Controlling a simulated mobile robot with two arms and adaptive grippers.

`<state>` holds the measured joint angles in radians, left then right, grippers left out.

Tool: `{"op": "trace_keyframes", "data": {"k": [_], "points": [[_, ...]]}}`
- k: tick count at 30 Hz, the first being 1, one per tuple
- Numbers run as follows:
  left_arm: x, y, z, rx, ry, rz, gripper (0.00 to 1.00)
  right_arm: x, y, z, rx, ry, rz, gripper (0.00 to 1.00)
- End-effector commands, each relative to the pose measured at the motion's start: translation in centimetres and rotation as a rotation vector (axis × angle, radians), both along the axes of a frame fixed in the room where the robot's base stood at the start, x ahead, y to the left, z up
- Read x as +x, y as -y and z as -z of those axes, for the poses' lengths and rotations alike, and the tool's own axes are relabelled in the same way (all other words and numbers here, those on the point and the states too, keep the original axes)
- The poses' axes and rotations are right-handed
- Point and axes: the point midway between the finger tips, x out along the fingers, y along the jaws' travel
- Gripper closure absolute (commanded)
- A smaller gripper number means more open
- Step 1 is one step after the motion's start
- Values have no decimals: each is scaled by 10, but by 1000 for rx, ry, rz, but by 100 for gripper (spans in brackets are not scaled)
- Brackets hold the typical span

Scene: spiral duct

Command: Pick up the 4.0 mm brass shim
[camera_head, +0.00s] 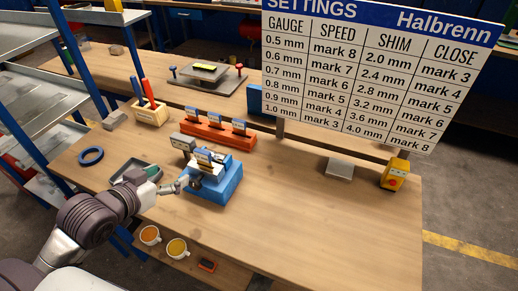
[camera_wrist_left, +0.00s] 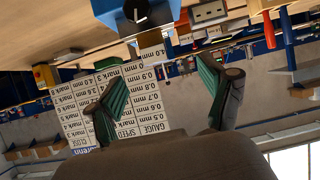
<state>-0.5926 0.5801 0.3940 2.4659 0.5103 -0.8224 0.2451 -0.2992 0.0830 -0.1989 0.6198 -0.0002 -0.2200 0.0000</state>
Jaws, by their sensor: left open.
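A blue body with a dark dial (camera_wrist_left: 137,14) shows at the top of the left wrist view. My left gripper (camera_head: 182,184) is at the device's left side, apart or touching I cannot tell. In the wrist view its green-padded fingers (camera_wrist_left: 165,98) are spread, with nothing between them. My right gripper is out of view.
A settings board (camera_head: 365,80) rises behind the table. The table's right front is clear.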

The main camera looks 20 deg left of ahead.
Motion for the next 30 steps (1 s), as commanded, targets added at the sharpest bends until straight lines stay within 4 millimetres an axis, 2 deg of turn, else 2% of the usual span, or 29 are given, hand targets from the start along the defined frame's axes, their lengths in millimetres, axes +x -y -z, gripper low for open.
{"op": "trace_keyframes", "data": {"k": [1, 3, 5, 9, 11, 15, 23, 30], "points": [[-2, 5, -9, 3, 9, 13, 19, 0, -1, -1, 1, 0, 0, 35], [-1, 9, -13, 3, 17, 22, 19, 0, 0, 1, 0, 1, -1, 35], [3, 11, -11, 4, 20, 25, 19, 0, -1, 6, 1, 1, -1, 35], [25, 12, 0, 5, 24, 25, 19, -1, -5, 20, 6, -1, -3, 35], [36, 12, 0, 0, 21, 22, 19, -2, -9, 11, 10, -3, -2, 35], [59, 14, 12, 1, 20, 22, 19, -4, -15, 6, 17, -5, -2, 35], [77, 16, 21, 3, 18, 22, 19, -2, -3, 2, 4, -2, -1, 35], [110, 18, 33, 1, 19, 22, 19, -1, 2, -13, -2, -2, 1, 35]]}}
